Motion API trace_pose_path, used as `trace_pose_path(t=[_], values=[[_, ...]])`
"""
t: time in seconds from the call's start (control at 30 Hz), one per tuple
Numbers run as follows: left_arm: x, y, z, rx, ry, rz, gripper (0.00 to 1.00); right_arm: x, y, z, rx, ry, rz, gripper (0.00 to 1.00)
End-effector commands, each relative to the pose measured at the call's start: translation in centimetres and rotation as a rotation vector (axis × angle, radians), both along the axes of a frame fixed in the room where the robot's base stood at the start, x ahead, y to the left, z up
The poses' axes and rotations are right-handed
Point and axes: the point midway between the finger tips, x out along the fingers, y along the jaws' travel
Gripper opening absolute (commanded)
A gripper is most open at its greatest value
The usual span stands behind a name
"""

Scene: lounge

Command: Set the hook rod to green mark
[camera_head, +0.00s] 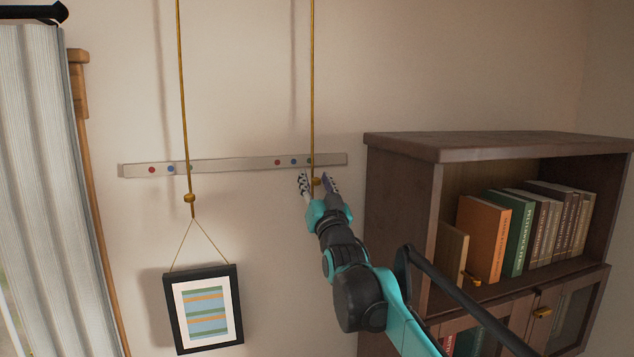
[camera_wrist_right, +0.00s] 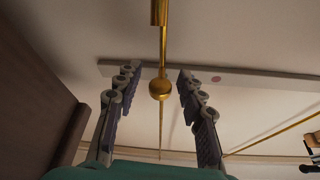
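Two thin brass hook rods hang down the wall, a left one (camera_head: 183,90) and a right one (camera_head: 312,80). The left rod holds a framed striped picture (camera_head: 204,310) by a cord. A pale strip (camera_head: 230,164) behind the rods carries red and blue dots. A small dark dot, its colour hard to tell, sits beside each rod. My right gripper (camera_head: 318,181) is open around the right rod's lower end. In the right wrist view, the rod's brass knob (camera_wrist_right: 160,89) lies between the open fingers (camera_wrist_right: 158,92), apparently untouched. My left gripper is out of view.
A dark wooden bookcase (camera_head: 400,146) with several books stands close to the right of my right arm. A grey curtain (camera_head: 35,180) hangs at the far left.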

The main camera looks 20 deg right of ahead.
Motion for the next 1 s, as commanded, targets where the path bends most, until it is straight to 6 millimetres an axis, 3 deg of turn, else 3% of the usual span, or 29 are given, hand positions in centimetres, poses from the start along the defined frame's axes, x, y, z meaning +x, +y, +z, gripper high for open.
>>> trace_pose_path(t=[0.17, 0.63, 0.8, 1.0], values=[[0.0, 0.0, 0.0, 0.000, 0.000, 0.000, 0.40, -1.0, 0.1, -0.4, 0.000, 0.000, 0.000, 0.39], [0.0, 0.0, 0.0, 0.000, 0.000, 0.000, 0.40, -9.6, 0.7, -3.9, -0.002, 0.000, 0.000, 0.39], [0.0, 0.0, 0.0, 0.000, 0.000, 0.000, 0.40, -10.9, 0.8, -4.4, -0.002, 0.000, -0.001, 0.39], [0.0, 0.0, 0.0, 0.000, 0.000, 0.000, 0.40, -11.1, 0.8, -4.5, -0.002, 0.000, -0.001, 0.39]])
